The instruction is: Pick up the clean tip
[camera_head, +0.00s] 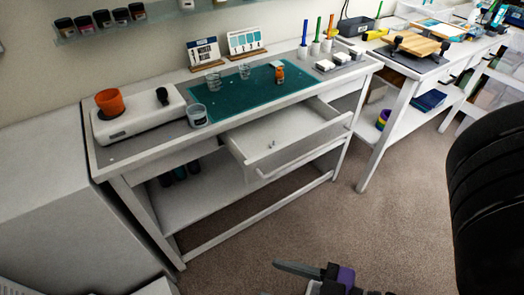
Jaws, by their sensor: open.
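No thing in view can be surely told as the clean tip. Tiny pale items (271,144) lie in the open drawer (252,138) of the white workbench, too small to name. My gripper (322,279) is at the bottom edge, partly cut off, low in front of the bench and well apart from the drawer. It is open, and nothing shows between its fingers.
On the bench are a teal mat (235,103), clear cups, an orange-brown bottle (280,75), and a white scale-like device (137,118) with an orange cup (109,102). The drawer juts forward. Carpet (300,220) in front is clear. A second table (400,65) stands right.

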